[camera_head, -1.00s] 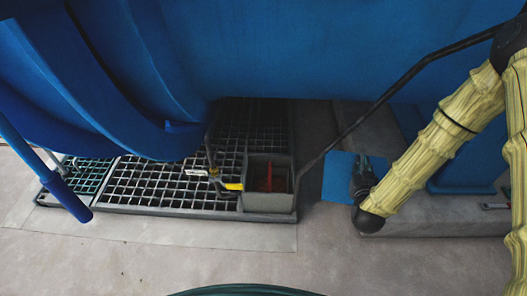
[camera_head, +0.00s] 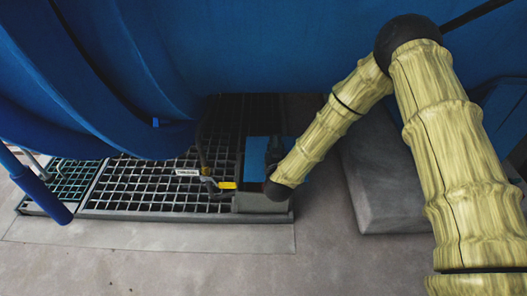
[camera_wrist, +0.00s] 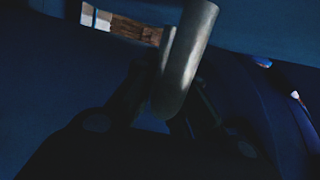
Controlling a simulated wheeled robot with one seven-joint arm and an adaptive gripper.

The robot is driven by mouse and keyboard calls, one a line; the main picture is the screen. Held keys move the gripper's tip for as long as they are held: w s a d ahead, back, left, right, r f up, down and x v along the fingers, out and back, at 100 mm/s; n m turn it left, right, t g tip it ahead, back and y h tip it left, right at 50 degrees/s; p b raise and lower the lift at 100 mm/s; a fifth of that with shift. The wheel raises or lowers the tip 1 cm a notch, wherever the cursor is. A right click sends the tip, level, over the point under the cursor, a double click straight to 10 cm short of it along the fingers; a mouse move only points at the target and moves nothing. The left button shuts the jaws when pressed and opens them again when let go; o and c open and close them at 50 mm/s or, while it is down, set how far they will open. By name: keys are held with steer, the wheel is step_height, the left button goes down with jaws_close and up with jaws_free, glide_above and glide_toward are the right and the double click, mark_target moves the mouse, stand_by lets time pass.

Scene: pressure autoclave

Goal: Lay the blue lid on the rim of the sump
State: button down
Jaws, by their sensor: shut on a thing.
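The blue lid (camera_head: 255,157) is over the grey box-shaped sump (camera_head: 262,204) in the head view. It covers most of the sump's opening; the front wall still shows. I cannot tell whether the lid touches the rim or hangs a little above it. My gripper (camera_head: 276,152) is at the lid's right side, mostly hidden behind my yellow-sleeved arm. In the wrist view the dark fingers of my gripper (camera_wrist: 165,102) are shut around a grey metal bar handle (camera_wrist: 185,55). The surfaces around it are dark blue and dim.
A dark floor grating (camera_head: 150,190) lies left of the sump. A valve with a yellow handle (camera_head: 227,185) stands close to the sump's left side. The large blue vessel (camera_head: 280,45) overhangs behind. A grey plinth (camera_head: 385,190) is at the right. The floor in front is clear.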

mark_target(264, 145)
steer(key=a, duration=0.1)
steer(key=w+a, duration=0.1)
steer(key=a+f+b, duration=0.1)
steer(key=a, duration=0.1)
steer(key=shift+w, duration=0.4)
steer(key=shift+p, duration=0.55)
steer(key=shift+f+b, duration=1.05)
steer(key=shift+f, duration=1.9)
steer(key=shift+p, duration=1.1)
steer(key=shift+f, duration=1.4)
stand_by(0.5)
steer(key=c, duration=1.4)
jaws_free()
steer(key=shift+o, duration=0.2)
steer(key=shift+s+f, duration=0.1)
steer(key=shift+s, duration=0.1)
